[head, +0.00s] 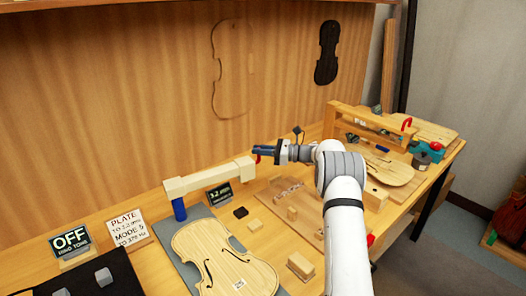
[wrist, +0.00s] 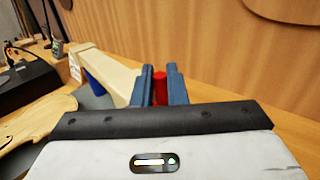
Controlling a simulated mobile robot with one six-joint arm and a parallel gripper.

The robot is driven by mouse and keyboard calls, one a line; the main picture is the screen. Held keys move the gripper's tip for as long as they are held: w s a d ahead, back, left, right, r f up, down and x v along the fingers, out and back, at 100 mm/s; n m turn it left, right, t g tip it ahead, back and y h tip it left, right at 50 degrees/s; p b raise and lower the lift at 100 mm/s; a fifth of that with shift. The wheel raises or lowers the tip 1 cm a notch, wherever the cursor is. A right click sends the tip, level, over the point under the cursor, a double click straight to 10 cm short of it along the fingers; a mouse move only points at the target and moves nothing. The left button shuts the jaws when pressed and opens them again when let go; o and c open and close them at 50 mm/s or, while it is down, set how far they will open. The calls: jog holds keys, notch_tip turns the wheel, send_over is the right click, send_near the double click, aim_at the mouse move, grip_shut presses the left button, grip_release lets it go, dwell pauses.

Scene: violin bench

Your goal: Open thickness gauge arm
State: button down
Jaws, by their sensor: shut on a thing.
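The thickness gauge arm (head: 212,177) is a pale wooden beam over the bench, with a blue post (head: 179,209) under its left end. It also shows in the wrist view (wrist: 108,73), running away to the upper left. A red handle (wrist: 160,88) is at its near end. My gripper (wrist: 159,82) has its blue fingers on either side of the red handle and is shut on it. In the head view my gripper (head: 258,153) is at the beam's right end. The handle's lower part is hidden in the wrist view.
A violin plate (head: 217,262) lies on a grey mat below the beam's left part. A small dark display (head: 219,194) stands by the beam. Small wooden blocks (head: 300,265) sit to the right. Signs reading OFF (head: 70,242) and PLATE (head: 128,228) stand at left. The wooden back panel is close behind.

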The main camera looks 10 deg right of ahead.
jog(key=shift+s+a+f, duration=0.1)
jog(key=shift+a+f, duration=0.05)
jog(key=shift+a, duration=0.25)
jog(key=c, duration=1.5)
grip_release()
jog(key=shift+s+a, duration=0.1)
jog(key=shift+c, duration=0.2)
jog(key=b+v, duration=0.1)
jog(key=v, duration=0.7)
